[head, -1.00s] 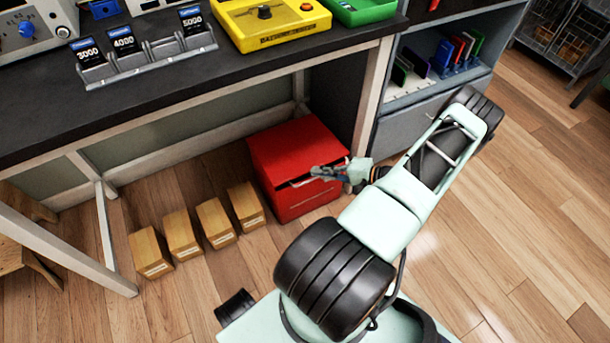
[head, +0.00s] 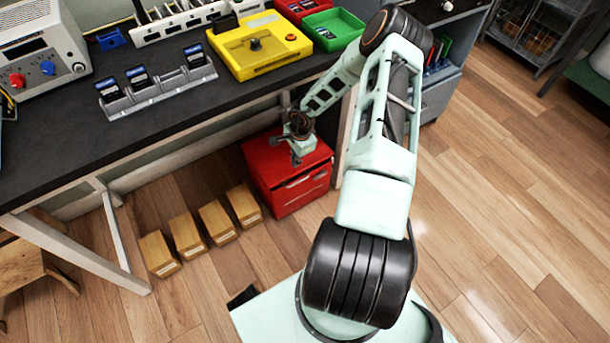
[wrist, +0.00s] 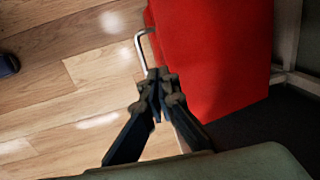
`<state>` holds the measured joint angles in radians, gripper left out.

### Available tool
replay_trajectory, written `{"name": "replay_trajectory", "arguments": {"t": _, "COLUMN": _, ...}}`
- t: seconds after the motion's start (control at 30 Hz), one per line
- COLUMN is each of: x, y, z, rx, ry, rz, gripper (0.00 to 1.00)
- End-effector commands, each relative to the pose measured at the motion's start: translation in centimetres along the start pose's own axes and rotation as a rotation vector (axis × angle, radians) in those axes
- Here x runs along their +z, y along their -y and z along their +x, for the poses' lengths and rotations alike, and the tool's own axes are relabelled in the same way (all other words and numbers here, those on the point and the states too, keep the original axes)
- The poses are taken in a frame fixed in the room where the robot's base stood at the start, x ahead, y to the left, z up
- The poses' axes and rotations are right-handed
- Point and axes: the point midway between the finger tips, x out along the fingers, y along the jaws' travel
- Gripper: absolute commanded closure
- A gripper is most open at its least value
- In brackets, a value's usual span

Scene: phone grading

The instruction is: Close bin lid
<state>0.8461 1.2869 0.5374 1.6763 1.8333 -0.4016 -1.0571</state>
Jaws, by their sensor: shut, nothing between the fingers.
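The red bin (head: 305,194) stands on the floor under the workbench. Its red lid (head: 316,154) lies on top and looks flat and down, though my gripper hides part of it. A pale bar handle (head: 299,182) is on the front face; it also shows in the wrist view (wrist: 139,50) beside the red bin surface (wrist: 220,60). My gripper (head: 296,162) points down over the front part of the lid. In the wrist view my gripper's fingertips (wrist: 157,76) are together and empty, close to the bin's edge. I cannot tell whether they touch it.
The dark workbench (head: 160,130) stands above and behind the bin, with a card rack (head: 160,92) and a yellow box (head: 258,48) on it. Several small cardboard boxes (head: 215,220) line the floor left of the bin. The floor (head: 480,220) to the right is clear.

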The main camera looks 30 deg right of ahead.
Motion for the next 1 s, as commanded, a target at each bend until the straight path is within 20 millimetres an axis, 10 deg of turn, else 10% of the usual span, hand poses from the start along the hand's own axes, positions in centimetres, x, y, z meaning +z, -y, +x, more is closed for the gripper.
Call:
{"name": "replay_trajectory", "arguments": {"t": 0.27, "x": 2.6, "y": -1.0, "z": -1.5, "rx": 0.109, "ry": -0.022, "rz": 0.010, "gripper": 1.00}}
{"name": "replay_trajectory", "arguments": {"t": 1.0, "x": 2.2, "y": -2.0, "z": 8.0, "rx": 0.105, "ry": -0.022, "rz": 0.009, "gripper": 1.00}}
